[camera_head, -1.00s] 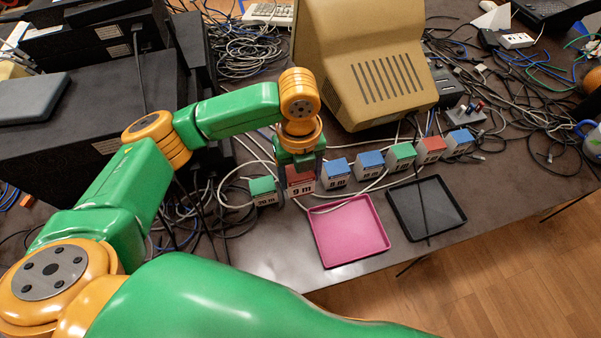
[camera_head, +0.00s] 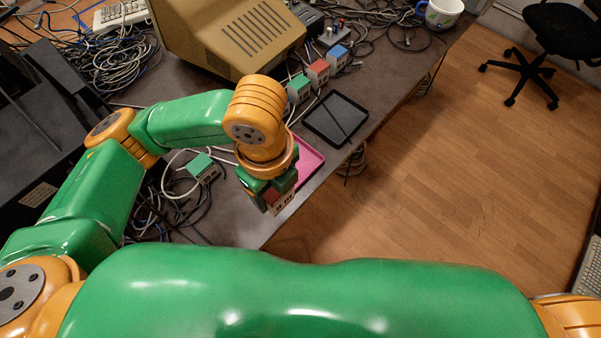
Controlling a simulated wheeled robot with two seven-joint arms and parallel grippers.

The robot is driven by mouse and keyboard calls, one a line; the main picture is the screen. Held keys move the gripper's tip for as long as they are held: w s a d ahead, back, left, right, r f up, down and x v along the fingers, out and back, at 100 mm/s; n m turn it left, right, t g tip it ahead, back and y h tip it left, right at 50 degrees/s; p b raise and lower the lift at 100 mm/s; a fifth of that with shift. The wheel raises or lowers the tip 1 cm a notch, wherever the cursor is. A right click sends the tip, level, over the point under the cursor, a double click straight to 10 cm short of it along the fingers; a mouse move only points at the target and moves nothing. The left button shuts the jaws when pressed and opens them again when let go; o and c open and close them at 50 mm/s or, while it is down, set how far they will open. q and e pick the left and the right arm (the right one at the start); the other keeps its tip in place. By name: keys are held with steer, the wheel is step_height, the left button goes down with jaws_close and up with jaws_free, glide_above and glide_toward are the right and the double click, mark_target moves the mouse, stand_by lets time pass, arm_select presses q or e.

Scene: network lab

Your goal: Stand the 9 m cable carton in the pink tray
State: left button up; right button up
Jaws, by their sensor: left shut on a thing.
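My left gripper (camera_head: 268,196) is shut on the red-topped 9 m carton (camera_head: 284,203). It holds the carton near the table's front edge, in front of the pink tray in the picture; its height above the table is hard to tell. The gripper hides part of the carton, and its label is too small to read now. The pink tray (camera_head: 311,163) lies on the table, mostly hidden behind my left wrist; only its right part shows. My right gripper is not in view.
A black tray (camera_head: 335,118) lies beyond the pink one. A green-topped carton (camera_head: 202,166) stands left of my gripper among cables. Open floor lies right of the table.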

arm_select(q)
steer(key=w+a+f, duration=0.1)
steer(key=w+f, duration=0.2)
steer(key=w, duration=0.1)
steer(key=w+a+f+b, duration=0.1)
steer(key=w+a+f, duration=0.1)
steer(key=w+f, duration=0.2)
steer(key=w+a+f+b, duration=0.1)
steer(key=w+a+f, duration=0.1)
steer(key=w, duration=0.3)
steer(key=shift+w+a+f, duration=0.2)
steer(key=shift+f, duration=0.55)
step_height(320, 180, down, 3)
steer(key=shift+r, duration=0.1)
steer(key=o, duration=1.5)
steer(key=shift+c, duration=0.2)
